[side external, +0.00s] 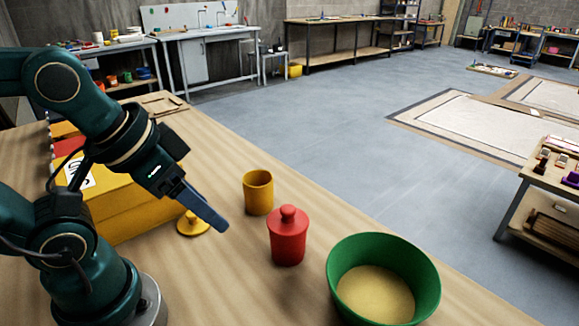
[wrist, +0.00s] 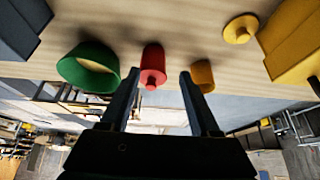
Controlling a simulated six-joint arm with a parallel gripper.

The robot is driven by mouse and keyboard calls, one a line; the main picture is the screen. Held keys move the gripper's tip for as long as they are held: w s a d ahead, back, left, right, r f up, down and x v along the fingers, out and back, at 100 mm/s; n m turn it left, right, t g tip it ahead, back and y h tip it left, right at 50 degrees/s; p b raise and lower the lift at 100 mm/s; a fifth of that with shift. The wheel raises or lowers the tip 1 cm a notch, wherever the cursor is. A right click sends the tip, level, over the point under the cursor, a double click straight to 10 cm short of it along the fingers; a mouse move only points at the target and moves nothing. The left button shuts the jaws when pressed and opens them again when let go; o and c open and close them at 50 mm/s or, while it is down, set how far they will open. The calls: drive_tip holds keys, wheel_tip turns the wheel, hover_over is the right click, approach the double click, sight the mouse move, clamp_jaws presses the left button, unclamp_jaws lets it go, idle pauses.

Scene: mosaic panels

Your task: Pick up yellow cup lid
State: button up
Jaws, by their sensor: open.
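The yellow cup lid (side external: 192,225) lies flat on the wooden table (side external: 330,214), knob up, beside the yellow box. It also shows at the upper right of the wrist view (wrist: 240,29). The yellow cup (side external: 258,194) stands upright and uncovered to the right of the lid. In the wrist view it is partly behind a finger (wrist: 203,74). My gripper (side external: 222,226) is above the table, angled down to the right, just in front of the lid in the side view. In the wrist view its fingers (wrist: 160,76) are apart, with nothing held between them.
A red jar with a knobbed lid (side external: 287,242) stands right of my gripper. A green bowl (side external: 428,268) with sandy contents stands farther right. The yellow box (side external: 130,215) stands close left of the lid. The table's far edge runs behind the cup.

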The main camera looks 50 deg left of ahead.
drive_tip(key=n+g+y, duration=0.1)
drive_tip(key=n+g, duration=0.6)
drive_tip(key=n, duration=2)
hover_over(193, 218)
drive_tip(key=w, duration=0.1)
drive_tip(key=f, duration=0.9)
drive_tip(key=shift+w+a+f, duration=0.1)
drive_tip(key=shift+a+f, duration=0.1)
drive_tip(key=shift+f, duration=0.1)
drive_tip(key=shift+a+f, duration=0.1)
drive_tip(key=shift+f, duration=0.1)
drive_tip(key=shift+s+a+f, duration=0.15)
drive_tip(key=shift+s+f, duration=0.05)
drive_tip(key=shift+f, duration=0.95)
drive_tip(key=shift+s+a+f, duration=0.1)
drive_tip(key=shift+s+f, duration=0.05)
drive_tip(key=shift+f, duration=1)
